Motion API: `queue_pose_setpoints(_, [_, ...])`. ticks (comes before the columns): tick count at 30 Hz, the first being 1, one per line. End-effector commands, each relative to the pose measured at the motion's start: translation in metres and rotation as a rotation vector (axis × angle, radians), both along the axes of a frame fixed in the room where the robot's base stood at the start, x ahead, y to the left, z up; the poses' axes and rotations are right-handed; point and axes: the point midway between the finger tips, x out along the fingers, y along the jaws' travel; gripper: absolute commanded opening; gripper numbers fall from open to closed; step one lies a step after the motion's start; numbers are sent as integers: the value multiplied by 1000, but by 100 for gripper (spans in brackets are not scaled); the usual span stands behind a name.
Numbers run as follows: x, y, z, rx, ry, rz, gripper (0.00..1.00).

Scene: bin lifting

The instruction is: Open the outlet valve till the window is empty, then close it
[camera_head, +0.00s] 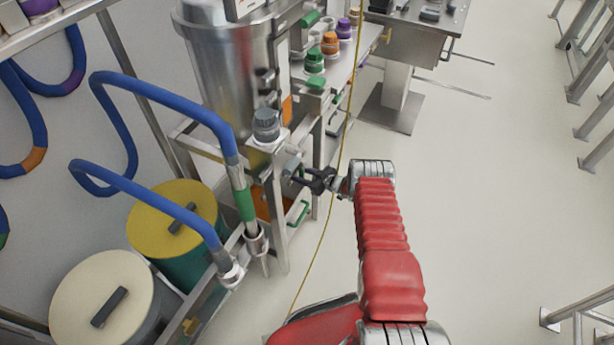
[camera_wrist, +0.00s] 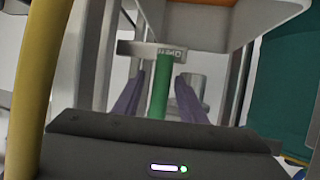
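My gripper (camera_head: 300,180) is at the end of my red arm, beside the steel frame below the big steel vessel (camera_head: 228,70). In the wrist view its two purple-grey fingers (camera_wrist: 160,98) are apart. A green upright handle (camera_wrist: 161,85) shows between them, with gaps on both sides; I cannot tell whether it is within their reach. A metal plate with lettering (camera_wrist: 150,49) sits at the handle's top; I cannot read it surely. I take the handle to be the outlet valve's. A green handle (camera_head: 299,213) also shows low on the frame in the head view. I cannot make out the window.
A yellow cable (camera_head: 343,150) hangs close by my gripper. Blue hoses (camera_head: 170,95), a yellow-lidded drum (camera_head: 172,212) and a cream-lidded drum (camera_head: 103,296) are at left. A shelf with coloured caps (camera_head: 330,45) is behind.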

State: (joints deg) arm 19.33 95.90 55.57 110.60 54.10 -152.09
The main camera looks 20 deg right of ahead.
Motion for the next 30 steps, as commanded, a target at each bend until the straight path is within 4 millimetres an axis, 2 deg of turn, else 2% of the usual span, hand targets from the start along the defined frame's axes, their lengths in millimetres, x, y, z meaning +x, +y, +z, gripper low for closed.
queue_pose_setpoints(11, [-19, -15, 9, 1, 3, -2, 38])
queue_pose_setpoints(30, [-89, -66, 44, 0, 1, -4, 38])
